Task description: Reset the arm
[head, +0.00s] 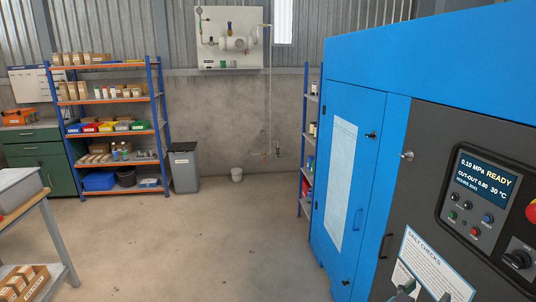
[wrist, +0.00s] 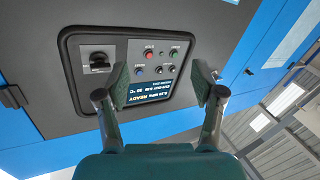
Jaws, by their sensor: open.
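My gripper (wrist: 161,82) is open and empty in the wrist view, its two dark green finger pads wide apart. Between and beyond them is the control panel (wrist: 82,76) of the blue cabinet, upside down in this view, with a lit display, several buttons and a black rotary switch. In the head view the tips of my gripper (head: 424,292) show at the bottom edge, in front of the daily checks sheet (head: 437,262). The rest of my arm is out of the head view. I cannot tell the exact gap to the panel.
The blue cabinet (head: 370,70) fills the right side. Its display (head: 481,183) reads 0.10 MPa READY. A bench (head: 22,203) is at left. The middle floor is clear.

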